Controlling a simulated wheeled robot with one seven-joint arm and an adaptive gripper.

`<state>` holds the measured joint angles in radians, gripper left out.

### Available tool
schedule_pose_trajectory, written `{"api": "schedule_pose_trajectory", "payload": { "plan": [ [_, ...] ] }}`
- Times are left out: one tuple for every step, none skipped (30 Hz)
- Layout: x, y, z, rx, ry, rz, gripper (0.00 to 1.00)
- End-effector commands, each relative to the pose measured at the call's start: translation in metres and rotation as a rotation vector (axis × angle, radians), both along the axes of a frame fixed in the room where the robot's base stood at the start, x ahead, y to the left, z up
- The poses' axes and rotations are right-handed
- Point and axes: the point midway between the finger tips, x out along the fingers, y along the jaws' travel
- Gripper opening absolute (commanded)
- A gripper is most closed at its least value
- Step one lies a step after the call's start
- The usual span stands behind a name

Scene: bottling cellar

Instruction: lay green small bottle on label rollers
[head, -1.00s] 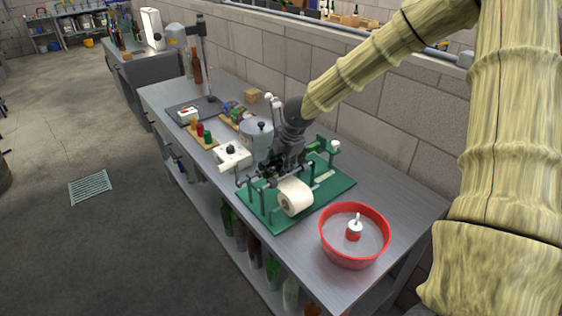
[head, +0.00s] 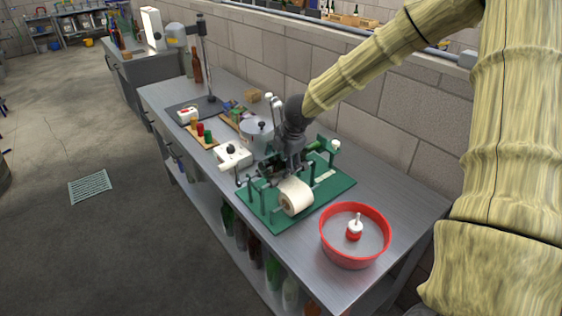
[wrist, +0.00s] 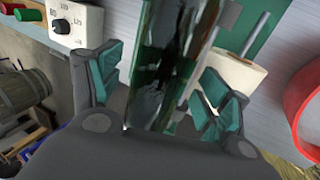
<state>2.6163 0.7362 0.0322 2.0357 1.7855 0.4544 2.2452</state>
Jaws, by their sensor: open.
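The green small bottle shows in the wrist view (wrist: 170,65) as dark, reflective green glass between my fingers. In the head view, a bit of green glass (head: 314,146) shows just right of my gripper and seems to be part of it, lying along the labeller. My gripper (head: 280,172) is over the green labelling stand; in the wrist view (wrist: 163,95) its teal-padded fingers are spread, with the bottle between them. The label rollers are mostly hidden by my gripper and the bottle. The green stand (head: 335,188) carries a white label roll (head: 296,197) at its front.
A white control box (head: 233,155) and a grey lidded pot (head: 257,135) stand left of and behind the stand. A wall runs along the back.

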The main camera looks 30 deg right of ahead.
Motion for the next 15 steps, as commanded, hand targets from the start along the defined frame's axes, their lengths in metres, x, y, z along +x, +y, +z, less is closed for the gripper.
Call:
{"api": "schedule_pose_trajectory", "payload": {
  "plan": [
    [-0.001,0.000,0.005,0.001,-0.002,-0.001,0.77],
    [-0.002,0.000,0.008,0.002,-0.003,-0.001,0.77],
    [-0.003,0.000,0.012,0.002,-0.004,-0.002,0.77],
    [-0.004,0.000,0.016,0.002,-0.004,-0.002,0.77],
    [-0.006,-0.001,0.019,0.002,-0.003,-0.002,0.77],
    [-0.008,-0.001,0.023,0.002,-0.003,0.000,0.77],
    [-0.009,-0.001,0.027,0.003,-0.004,0.000,0.77],
    [-0.010,-0.001,0.030,0.003,-0.004,0.000,0.77],
    [-0.012,-0.001,0.035,0.002,-0.003,-0.001,0.77],
    [-0.014,-0.001,0.039,0.002,-0.003,-0.001,0.77],
    [-0.015,-0.001,0.042,0.002,-0.003,0.000,0.77],
    [-0.016,-0.001,0.046,0.002,-0.003,0.000,0.77],
    [-0.018,-0.002,0.050,0.002,-0.004,-0.001,0.77],
    [-0.019,-0.002,0.053,0.002,-0.003,-0.001,0.77],
    [-0.021,-0.002,0.058,0.002,-0.003,-0.001,0.77]
  ]
}}
